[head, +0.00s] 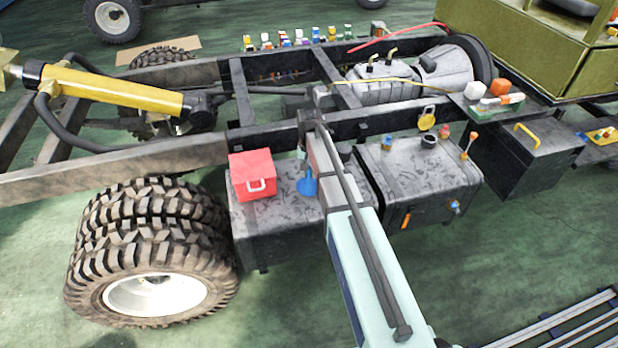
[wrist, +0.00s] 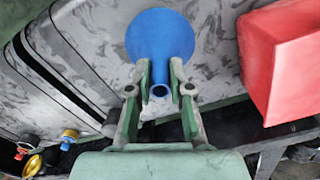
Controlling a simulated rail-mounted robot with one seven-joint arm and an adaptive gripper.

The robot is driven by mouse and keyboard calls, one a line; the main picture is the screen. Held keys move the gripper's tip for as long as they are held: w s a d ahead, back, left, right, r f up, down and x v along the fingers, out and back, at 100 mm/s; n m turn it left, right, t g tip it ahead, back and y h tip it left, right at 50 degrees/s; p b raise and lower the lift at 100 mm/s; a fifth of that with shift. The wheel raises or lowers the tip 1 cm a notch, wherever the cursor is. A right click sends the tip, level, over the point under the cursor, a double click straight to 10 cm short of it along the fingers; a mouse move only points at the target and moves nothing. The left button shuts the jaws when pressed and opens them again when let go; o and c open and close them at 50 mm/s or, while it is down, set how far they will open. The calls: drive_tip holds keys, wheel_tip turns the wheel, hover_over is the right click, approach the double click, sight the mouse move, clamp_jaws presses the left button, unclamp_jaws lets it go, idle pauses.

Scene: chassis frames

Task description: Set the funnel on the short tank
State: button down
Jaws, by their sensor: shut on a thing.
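My gripper (wrist: 160,82) is shut on a blue funnel (wrist: 162,35). The fingers grip it near its narrow spout, whose open end faces the wrist camera; the wide cone points away. In the head view the funnel (head: 307,186) shows just left of my arm, over the left grey tank (head: 275,232), beside the red box. I cannot tell whether it touches the tank top. A second grey tank (head: 408,165), with a dark filler neck (head: 429,141), stands to the right and looks shorter. My arm hides part of the left tank and the fingers in the head view.
The red box (head: 253,174) with a pale handle stands on the left tank, close to the funnel; it also shows in the wrist view (wrist: 288,60). A yellow cap (head: 427,119) and an orange-handled tool (head: 468,144) are by the right tank. The chassis rail (head: 400,122) runs behind.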

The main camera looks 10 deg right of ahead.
sight(309, 177)
drive_tip(key=shift+f+p, duration=0.3)
drive_tip(key=shift+f, duration=1.75)
drive_tip(key=shift+f, duration=0.15)
drive_tip(key=c, duration=1.1)
unclamp_jaws()
drive_tip(key=shift+o, duration=0.2)
